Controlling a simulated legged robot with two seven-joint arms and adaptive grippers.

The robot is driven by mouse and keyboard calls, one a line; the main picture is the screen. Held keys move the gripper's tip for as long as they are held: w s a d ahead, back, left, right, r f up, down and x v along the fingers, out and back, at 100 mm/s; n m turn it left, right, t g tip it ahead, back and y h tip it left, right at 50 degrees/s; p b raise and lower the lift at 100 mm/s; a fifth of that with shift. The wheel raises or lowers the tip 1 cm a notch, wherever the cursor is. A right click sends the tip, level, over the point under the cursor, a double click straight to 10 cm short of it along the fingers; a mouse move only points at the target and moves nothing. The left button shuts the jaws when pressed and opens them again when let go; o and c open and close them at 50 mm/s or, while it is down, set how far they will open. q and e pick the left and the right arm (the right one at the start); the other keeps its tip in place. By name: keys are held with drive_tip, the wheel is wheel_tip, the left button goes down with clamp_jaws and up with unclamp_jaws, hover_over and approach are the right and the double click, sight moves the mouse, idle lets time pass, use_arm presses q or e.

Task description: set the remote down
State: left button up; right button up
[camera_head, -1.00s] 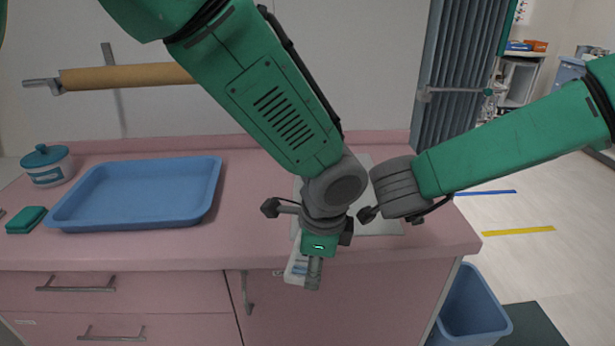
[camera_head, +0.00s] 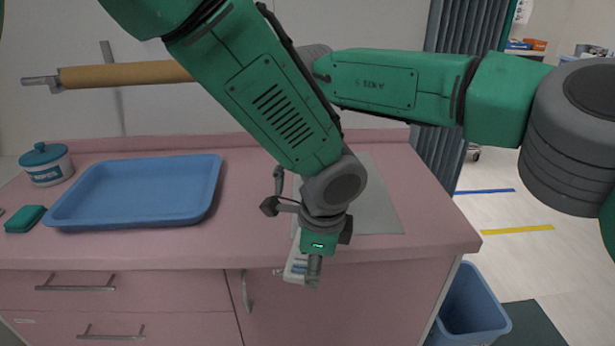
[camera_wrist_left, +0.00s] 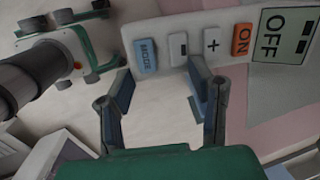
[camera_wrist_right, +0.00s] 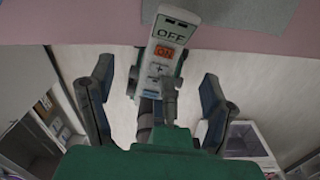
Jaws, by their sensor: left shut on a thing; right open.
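The remote (camera_head: 296,262) is white with a display reading OFF, an orange ON button and grey-blue buttons. My left gripper (camera_head: 313,272) is shut on it, just in front of the counter's front edge. The remote (camera_wrist_left: 190,38) spans the top of the left wrist view, by the fingers (camera_wrist_left: 160,90). In the right wrist view the remote (camera_wrist_right: 166,45) shows its face, with a left finger across its lower part. My right gripper (camera_wrist_right: 155,100) is open, with nothing between its fingers that I can see it touch. In the head view it is mostly hidden behind my left arm.
The pink counter (camera_head: 250,200) carries a flat grey mat (camera_head: 375,205), a blue tray (camera_head: 140,190), a lidded jar (camera_head: 46,165) and a green block (camera_head: 25,218). A blue bin (camera_head: 470,305) stands on the floor at right. Counter between tray and mat is clear.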

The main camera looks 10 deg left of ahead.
wheel_tip(320, 180, down, 10)
drive_tip(key=shift+a+r, duration=0.15)
drive_tip(key=shift+r, duration=0.05)
drive_tip(key=c, duration=1.4)
use_arm(q)
drive_tip(key=o, duration=1.3)
drive_tip(key=shift+w, duration=0.1)
use_arm(e)
drive_tip(key=shift+o, duration=0.2)
use_arm(q)
drive_tip(key=shift+a, duration=0.1)
